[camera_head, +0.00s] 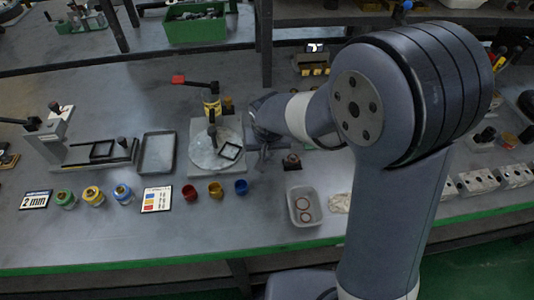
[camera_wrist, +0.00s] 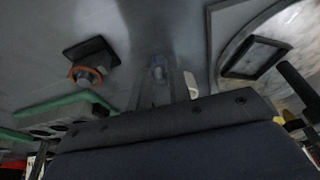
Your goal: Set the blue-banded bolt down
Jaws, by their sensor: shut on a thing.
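My gripper (camera_head: 264,152) is low over the bench, just right of the round pale plate (camera_head: 205,160), and partly hidden by my own arm in the head view. In the wrist view my gripper (camera_wrist: 165,88) is shut on a small grey piece, apparently the blue-banded bolt (camera_wrist: 157,72). The picture there is dark and blurred, and no blue band can be made out. I cannot tell whether the bolt touches the bench. Blue (camera_head: 241,187), yellow (camera_head: 215,190) and red (camera_head: 189,191) cups stand in a row in front of the plate.
A black square base with an orange ring (camera_wrist: 88,74) stands near my gripper. A black frame (camera_head: 229,151) lies on the plate. A grey bin (camera_head: 292,212) holds red rings. A shallow grey tray (camera_head: 146,170) and a colour card (camera_head: 156,199) are left. Metal blocks (camera_head: 480,182) stand right.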

